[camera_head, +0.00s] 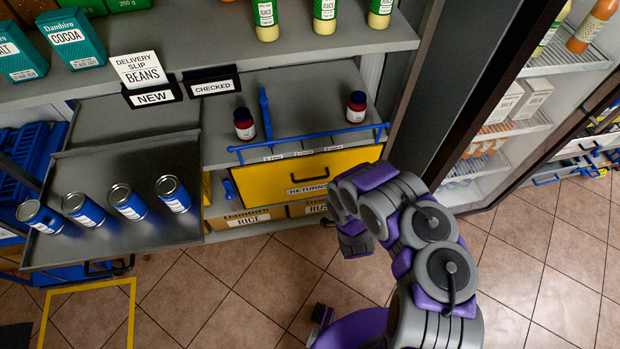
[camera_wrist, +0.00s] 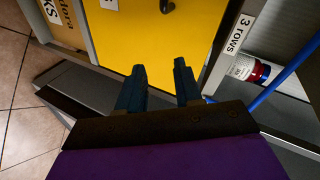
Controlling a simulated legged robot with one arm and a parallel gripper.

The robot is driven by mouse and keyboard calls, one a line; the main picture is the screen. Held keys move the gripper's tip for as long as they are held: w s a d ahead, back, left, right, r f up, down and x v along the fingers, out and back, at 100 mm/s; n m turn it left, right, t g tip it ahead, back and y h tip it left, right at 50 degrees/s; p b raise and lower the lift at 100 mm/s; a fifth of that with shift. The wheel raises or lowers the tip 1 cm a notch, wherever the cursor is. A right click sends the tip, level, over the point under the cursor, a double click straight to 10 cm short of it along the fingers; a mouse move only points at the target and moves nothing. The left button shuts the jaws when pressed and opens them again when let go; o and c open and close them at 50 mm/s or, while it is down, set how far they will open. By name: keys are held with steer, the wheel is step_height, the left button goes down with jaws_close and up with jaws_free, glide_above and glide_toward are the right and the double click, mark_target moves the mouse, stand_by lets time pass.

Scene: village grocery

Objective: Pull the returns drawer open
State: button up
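The returns drawer has a yellow front (camera_head: 275,184) with a RETURNS label (camera_head: 307,188) and a dark bar handle (camera_head: 310,178). It sits below the grey shelf and looks shut. My arm covers its right end in the head view. In the wrist view the yellow front (camera_wrist: 140,35) fills the upper middle, with part of the dark handle (camera_wrist: 168,6) at the top edge. My gripper (camera_wrist: 158,68) points at the front, its two dark fingers apart with nothing between them. The handle lies beyond the fingertips, not between them. The fingers are not clear in the head view.
A grey tray (camera_head: 120,170) with several blue cans juts out at left. A fridge (camera_head: 500,130) stands at right. The tiled floor in front is open.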

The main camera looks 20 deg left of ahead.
mark_target(310, 180)
steer(key=s+a+f+m+y, duration=0.25)
steer(key=s+a, duration=0.35)
steer(key=s, duration=0.3)
steer(key=shift+t, duration=0.5)
steer(key=b+x, duration=0.2)
steer(key=x, duration=0.3)
steer(key=b+x, duration=0.3)
steer(key=x, duration=0.3)
steer(key=b+x, duration=0.2)
steer(key=x, duration=0.4)
steer(key=shift+a+r+b, duration=0.35)
steer(key=shift+a, duration=0.1)
steer(key=shift+s, duration=0.1)
steer(key=c, duration=0.6)
jaws_close()
steer(key=shift+d+f+y, duration=0.1)
steer(key=shift+y, duration=0.15)
